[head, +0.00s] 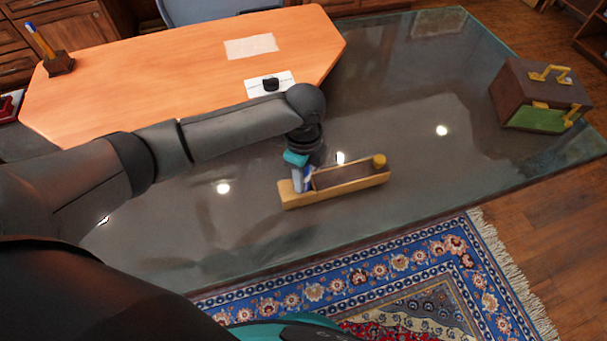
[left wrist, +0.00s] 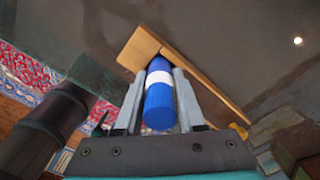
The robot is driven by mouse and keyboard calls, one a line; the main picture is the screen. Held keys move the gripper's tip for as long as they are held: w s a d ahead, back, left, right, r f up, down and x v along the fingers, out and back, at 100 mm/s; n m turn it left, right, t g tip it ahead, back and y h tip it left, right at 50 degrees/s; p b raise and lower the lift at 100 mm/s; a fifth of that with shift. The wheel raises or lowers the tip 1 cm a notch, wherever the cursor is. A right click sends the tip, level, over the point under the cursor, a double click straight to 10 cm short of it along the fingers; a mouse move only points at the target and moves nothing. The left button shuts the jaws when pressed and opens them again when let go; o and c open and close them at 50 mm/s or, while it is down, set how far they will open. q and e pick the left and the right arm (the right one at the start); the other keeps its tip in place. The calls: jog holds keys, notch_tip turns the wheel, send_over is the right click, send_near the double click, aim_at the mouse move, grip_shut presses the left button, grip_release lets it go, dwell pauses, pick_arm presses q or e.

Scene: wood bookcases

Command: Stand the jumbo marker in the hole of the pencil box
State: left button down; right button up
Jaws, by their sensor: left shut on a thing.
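The pencil box (head: 352,193) is a long, light wooden box on the glass tabletop. It has a solid block at its left end and a yellow round piece at its right end. My left gripper (head: 303,182) points down at the block end. In the left wrist view, the left gripper (left wrist: 158,98) is shut on the jumbo marker (left wrist: 158,108), which is blue with a white band. The marker's far end meets the pencil box (left wrist: 140,48) by its block. I cannot tell whether it is inside the hole, which is hidden. My right gripper is not in view.
The glass tabletop (head: 400,100) is clear around the box. An orange wooden surface (head: 150,75) behind holds a pen holder (head: 59,64), papers (head: 251,46) and a small black object (head: 270,84). A brown case (head: 540,95) stands at far right. A patterned rug (head: 400,280) lies in front.

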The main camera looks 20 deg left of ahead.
pick_arm(q)
jog(key=shift+f, duration=0.1)
jog(key=c, duration=0.5)
grip_release()
notch_tip(320, 180, up, 12)
jog(key=p, duration=0.2)
jog(key=shift+r+p, duration=0.2)
jog(key=shift+p, duration=0.15)
